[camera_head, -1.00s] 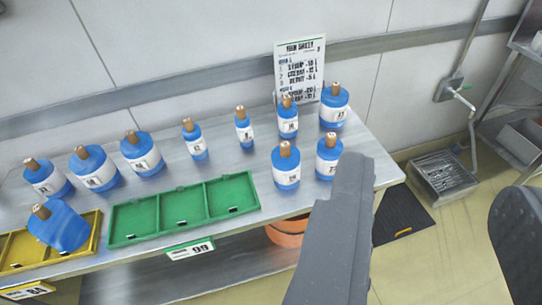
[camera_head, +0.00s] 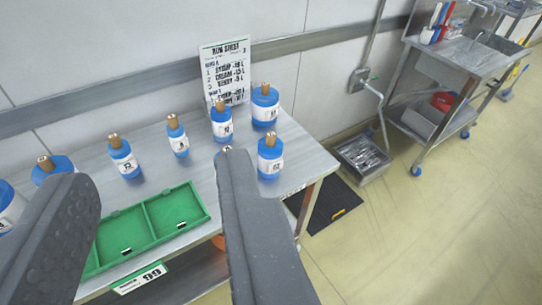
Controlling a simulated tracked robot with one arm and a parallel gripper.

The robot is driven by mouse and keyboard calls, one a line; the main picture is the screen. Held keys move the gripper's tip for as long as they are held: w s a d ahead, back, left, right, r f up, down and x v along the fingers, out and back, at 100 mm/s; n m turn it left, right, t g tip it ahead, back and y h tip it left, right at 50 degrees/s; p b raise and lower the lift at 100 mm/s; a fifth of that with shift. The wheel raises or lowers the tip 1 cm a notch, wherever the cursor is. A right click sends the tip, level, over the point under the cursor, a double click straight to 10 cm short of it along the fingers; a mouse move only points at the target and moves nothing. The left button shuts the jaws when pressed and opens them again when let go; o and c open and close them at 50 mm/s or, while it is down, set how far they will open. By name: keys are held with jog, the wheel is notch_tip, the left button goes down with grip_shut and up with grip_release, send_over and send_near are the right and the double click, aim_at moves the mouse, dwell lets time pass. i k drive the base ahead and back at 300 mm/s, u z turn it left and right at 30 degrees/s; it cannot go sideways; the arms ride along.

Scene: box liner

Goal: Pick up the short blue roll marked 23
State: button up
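Several blue rolls with white number labels and brown cores stand upright on the steel table (camera_head: 160,190). A roll at the front right (camera_head: 270,157) and a slim roll left of centre (camera_head: 123,158) have labels that could read in the twenties, but I cannot tell surely which is marked 23. Another roll is mostly hidden behind my right finger. My gripper (camera_head: 158,172) is open, with its fingers wide apart and nothing between them touching. The slim roll shows between the fingers, farther back.
A green divided tray (camera_head: 150,228) lies at the table's front, partly behind my left finger. A printed run sheet (camera_head: 226,72) stands behind the rolls.

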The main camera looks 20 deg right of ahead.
aim_at(270, 161)
jog(key=u, duration=0.05)
jog(key=i, duration=1)
jog(key=z, duration=0.05)
